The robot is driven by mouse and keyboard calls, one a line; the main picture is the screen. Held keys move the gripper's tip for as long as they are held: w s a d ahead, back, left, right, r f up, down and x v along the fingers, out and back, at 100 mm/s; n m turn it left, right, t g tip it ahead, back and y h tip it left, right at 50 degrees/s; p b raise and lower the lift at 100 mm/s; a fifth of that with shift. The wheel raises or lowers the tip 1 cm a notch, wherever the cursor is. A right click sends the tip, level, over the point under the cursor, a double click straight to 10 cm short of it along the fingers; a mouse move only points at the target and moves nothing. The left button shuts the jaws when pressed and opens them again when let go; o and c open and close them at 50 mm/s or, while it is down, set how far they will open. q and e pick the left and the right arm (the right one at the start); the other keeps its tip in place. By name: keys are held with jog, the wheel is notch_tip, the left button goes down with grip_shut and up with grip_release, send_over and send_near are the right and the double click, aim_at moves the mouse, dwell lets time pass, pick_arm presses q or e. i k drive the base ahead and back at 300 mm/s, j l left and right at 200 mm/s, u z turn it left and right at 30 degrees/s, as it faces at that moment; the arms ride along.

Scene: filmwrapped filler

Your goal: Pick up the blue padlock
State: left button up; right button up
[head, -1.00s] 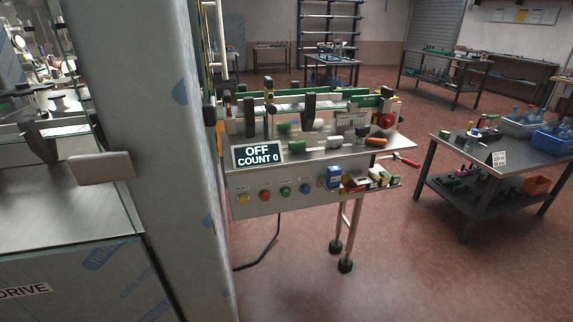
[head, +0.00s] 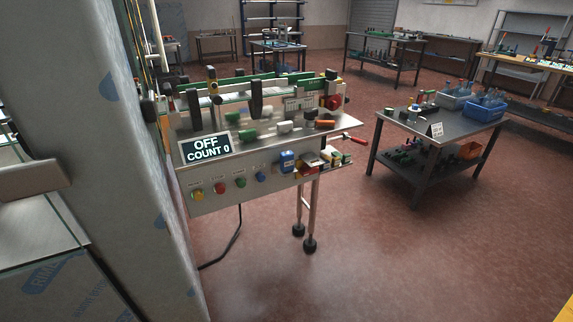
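A small blue block-shaped item (head: 287,161), possibly the blue padlock, is at the front edge of the steel machine table (head: 270,143), right of the row of buttons. It is too small to tell its details. It sits beside a tray (head: 309,171) of small red, yellow, white and green items. Neither of my grippers shows in the head view.
A sign reading OFF COUNT 0 (head: 206,147) stands on the machine's left. A grey panelled column (head: 110,150) blocks the near left. The red floor (head: 400,260) between is clear.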

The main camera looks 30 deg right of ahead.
aim_at(286, 159)
jog(key=i+l+z, duration=0.25)
jog(key=i+l, duration=0.3)
jog(key=l, duration=0.15)
jog(key=i+l+z, duration=0.3)
jog(key=i+l, duration=0.3)
